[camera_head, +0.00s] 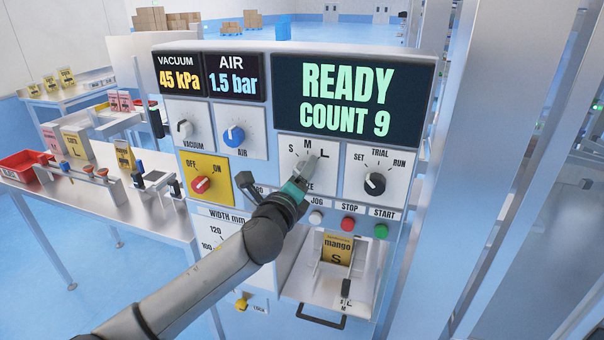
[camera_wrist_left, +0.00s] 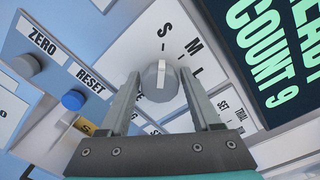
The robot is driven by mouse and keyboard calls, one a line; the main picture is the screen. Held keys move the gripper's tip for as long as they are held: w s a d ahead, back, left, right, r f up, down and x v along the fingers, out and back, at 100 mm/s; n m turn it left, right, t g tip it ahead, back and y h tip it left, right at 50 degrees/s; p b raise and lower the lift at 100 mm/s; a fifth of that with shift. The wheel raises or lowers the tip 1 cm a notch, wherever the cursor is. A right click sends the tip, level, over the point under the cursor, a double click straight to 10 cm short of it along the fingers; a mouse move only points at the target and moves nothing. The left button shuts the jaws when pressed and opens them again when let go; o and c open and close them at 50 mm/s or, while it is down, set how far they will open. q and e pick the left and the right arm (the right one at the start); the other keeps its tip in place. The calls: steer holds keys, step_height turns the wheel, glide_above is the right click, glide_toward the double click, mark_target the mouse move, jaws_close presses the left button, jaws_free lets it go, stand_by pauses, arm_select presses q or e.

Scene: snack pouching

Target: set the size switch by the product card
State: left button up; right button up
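The size switch is a round grey knob (camera_wrist_left: 158,82) with a white mark, on a white panel (camera_head: 288,147) labelled S, M and L. In the left wrist view its mark appears to point toward S. My left gripper (camera_head: 300,180) is at this knob in the head view and partly hides it. In the left wrist view my left gripper (camera_wrist_left: 160,80) is open, one finger on each side of the knob, with a visible gap on both sides. The product card (camera_head: 337,250), in the lower bay, reads mango and S. My right gripper is out of view.
The mode knob (camera_head: 375,183) is to the right, with the stop button (camera_head: 348,224) and start button (camera_head: 381,231) below. The display (camera_head: 346,98) reads READY, COUNT 9. A blue air knob (camera_head: 234,136) and red switch (camera_head: 201,184) are to the left.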

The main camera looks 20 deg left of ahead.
arm_select(q)
steer(key=shift+o, duration=1.3)
steer(key=s+b, duration=0.1)
steer(key=s, duration=1.4)
steer(key=shift+s+a+r, duration=0.15)
steer(key=w+a+f+n+g+y+b, duration=0.1)
steer(key=a+f+n+g+b, duration=0.1)
steer(key=f, duration=0.8)
steer(key=w+a+f+n+g+b, duration=0.1)
steer(key=a+f+n+g+b, duration=0.15)
steer(key=f, duration=0.85)
steer(key=s+a+f+n+g+b, duration=0.1)
steer(key=s+f+n+g+b, duration=0.15)
steer(key=f, duration=0.95)
steer(key=s+a+f+n+g+b, duration=0.15)
steer(key=s+f+n, duration=0.25)
steer(key=f, duration=0.7)
steer(key=s+d+f+n+g+b, duration=0.1)
steer(key=s+f+n+g+b, duration=0.35)
steer(key=s+f, duration=1.4)
steer(key=s+d+f+n+g, duration=0.2)
steer(key=s+f, duration=0.3)
steer(key=s, duration=0.3)
steer(key=s+d+f+n+g, duration=0.1)
steer(key=s+d+f+n, duration=0.1)
steer(key=s+f+n, duration=0.3)
steer(key=s, duration=0.4)
steer(key=shift+s+d+f+g+h+b, duration=0.25)
steer(key=shift+s+f+g+h+b, duration=0.05)
steer(key=shift+g+b, duration=0.1)
